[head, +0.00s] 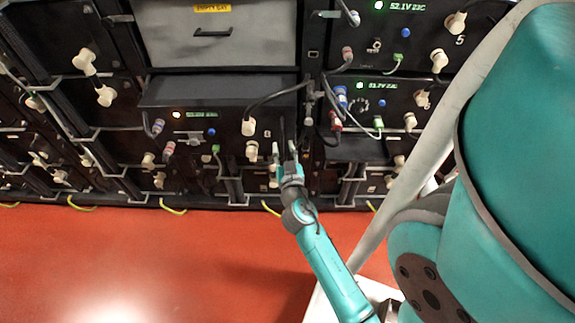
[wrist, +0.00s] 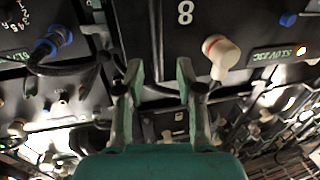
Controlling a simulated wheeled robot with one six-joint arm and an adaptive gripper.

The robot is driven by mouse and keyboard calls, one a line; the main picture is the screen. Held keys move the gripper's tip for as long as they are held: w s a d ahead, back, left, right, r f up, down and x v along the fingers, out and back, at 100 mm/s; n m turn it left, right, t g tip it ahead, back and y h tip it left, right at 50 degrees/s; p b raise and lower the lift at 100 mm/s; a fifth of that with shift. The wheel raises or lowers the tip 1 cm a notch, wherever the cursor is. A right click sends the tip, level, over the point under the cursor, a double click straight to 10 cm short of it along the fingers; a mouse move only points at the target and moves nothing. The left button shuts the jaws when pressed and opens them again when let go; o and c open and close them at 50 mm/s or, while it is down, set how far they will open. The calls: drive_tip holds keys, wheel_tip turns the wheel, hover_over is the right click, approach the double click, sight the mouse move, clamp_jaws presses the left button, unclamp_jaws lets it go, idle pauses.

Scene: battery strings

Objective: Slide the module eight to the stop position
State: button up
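Module eight (head: 185,133) is a black unit in the lower middle of the rack in the head view. It has a lit display, a blue button and pale connectors, and its top surface shows, so it juts out from the rack. Its face, marked 8, is also at the top of the wrist view (wrist: 165,35). My gripper (head: 283,149) is at the right end of the module's front, with its fingers apart. I cannot tell whether a finger touches the module.
A grey panel labelled as an empty bay (head: 215,40) is above module eight. A black cable (head: 275,95) runs from a pale connector (head: 248,127) towards the right column. Modules with cables (head: 375,105) stand to the right. The red floor (head: 130,260) in front is clear.

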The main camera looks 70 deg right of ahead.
drive_tip(key=v, duration=0.7)
drive_tip(key=shift+s+a, duration=0.2)
drive_tip(key=shift+a, duration=0.1)
drive_tip(key=shift+a, duration=0.1)
drive_tip(key=s+a+f+n+t+y, duration=0.25)
drive_tip(key=a+n+y, duration=0.2)
drive_tip(key=a, duration=0.55)
drive_tip(key=s+a+f+n+t+y, duration=0.1)
drive_tip(key=s+a+f+n+y, duration=0.15)
drive_tip(key=a+y, duration=0.45)
drive_tip(key=s+a+r+n+t+y, duration=0.1)
drive_tip(key=s+a+r+n+y, duration=0.2)
drive_tip(key=s+a+r, duration=0.5)
drive_tip(key=s+a+n, duration=0.1)
drive_tip(key=s+a, duration=0.2)
drive_tip(key=shift+s+a+r, duration=0.25)
drive_tip(key=shift+r, duration=0.05)
